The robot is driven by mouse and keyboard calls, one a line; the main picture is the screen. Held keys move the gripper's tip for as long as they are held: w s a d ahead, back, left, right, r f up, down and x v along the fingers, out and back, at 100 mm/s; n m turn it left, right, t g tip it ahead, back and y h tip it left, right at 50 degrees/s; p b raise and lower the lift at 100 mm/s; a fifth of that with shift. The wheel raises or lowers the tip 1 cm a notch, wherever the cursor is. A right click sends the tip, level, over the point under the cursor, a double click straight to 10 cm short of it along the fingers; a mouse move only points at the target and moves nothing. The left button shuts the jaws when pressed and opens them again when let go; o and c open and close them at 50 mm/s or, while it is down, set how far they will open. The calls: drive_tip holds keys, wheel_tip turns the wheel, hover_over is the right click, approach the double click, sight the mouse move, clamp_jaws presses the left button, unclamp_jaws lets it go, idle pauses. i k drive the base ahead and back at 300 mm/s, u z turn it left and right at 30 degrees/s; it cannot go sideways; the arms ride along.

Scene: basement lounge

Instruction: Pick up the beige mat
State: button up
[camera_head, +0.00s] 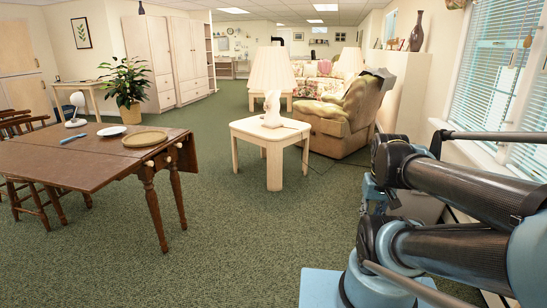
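A round, flat, beige-tan thing with a slightly darker rim, which looks like the beige mat (145,139), lies on the brown wooden table (66,160) at left. It is near the table's right end, with nothing on top of it. My arm with its dark tubes and blue joints fills the right side of the view, well apart from the table. I cannot make out my gripper's fingers.
A white plate (111,131), a blue utensil-like thing (74,139) and a white lamp (76,108) are also on the table. Wooden chairs (38,203) stand at its left. A pale side table (273,171) and armchair (338,115) stand mid-room. Green carpet between is clear.

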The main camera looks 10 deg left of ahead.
sight(149, 138)
drive_tip(key=u, duration=0.1)
drive_tip(key=i, duration=1.1)
drive_tip(key=u, duration=0.6)
drive_tip(key=i, duration=1.05)
drive_tip(key=u, duration=1.15)
drive_tip(key=i, duration=0.75)
drive_tip(key=u, duration=0.35)
